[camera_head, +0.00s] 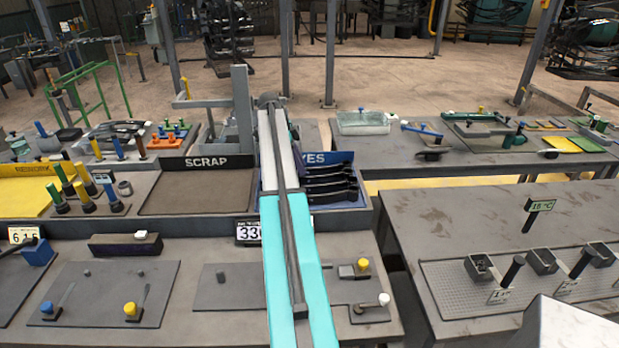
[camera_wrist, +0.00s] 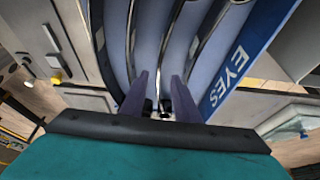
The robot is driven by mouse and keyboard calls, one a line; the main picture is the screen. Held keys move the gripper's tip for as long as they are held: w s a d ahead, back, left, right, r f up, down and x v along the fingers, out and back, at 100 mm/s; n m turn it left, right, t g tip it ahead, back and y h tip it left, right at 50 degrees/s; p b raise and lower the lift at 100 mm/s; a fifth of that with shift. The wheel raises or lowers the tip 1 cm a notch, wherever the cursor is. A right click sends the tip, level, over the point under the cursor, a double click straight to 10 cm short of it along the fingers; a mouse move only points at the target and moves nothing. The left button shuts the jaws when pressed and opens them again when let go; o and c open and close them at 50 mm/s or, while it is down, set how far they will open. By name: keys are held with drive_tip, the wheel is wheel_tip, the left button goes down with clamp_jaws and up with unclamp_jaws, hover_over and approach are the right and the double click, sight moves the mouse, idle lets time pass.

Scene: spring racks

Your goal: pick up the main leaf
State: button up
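The blue bin marked EYES (camera_head: 338,157) holds several dark, curved leaves (camera_head: 330,183) lying side by side; I cannot tell which one is the main leaf. In the wrist view the bin's blue label wall (camera_wrist: 240,55) runs down the right side, and the leaves (camera_wrist: 203,32) curve away from me on a pale blue-grey floor. My gripper (camera_wrist: 160,80) is over this bin with its two dark purple fingers apart. A leaf's dark edge runs down toward the gap between the fingers; contact is not clear.
A SCRAP bin (camera_head: 197,190) lies left of the EYES bin, and a yellow REWORK tray (camera_head: 30,195) is farther left. A grey upright post (camera_head: 242,108) stands behind the bins. Another table (camera_head: 460,215) with small holders stands at the right.

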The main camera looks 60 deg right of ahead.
sight(308, 178)
drive_tip(key=shift+s+p+x, duration=0.2)
drive_tip(key=shift+p+x, duration=0.85)
drive_tip(key=shift+x, duration=1.2)
clamp_jaws()
drive_tip(key=shift+w+d+r, duration=0.1)
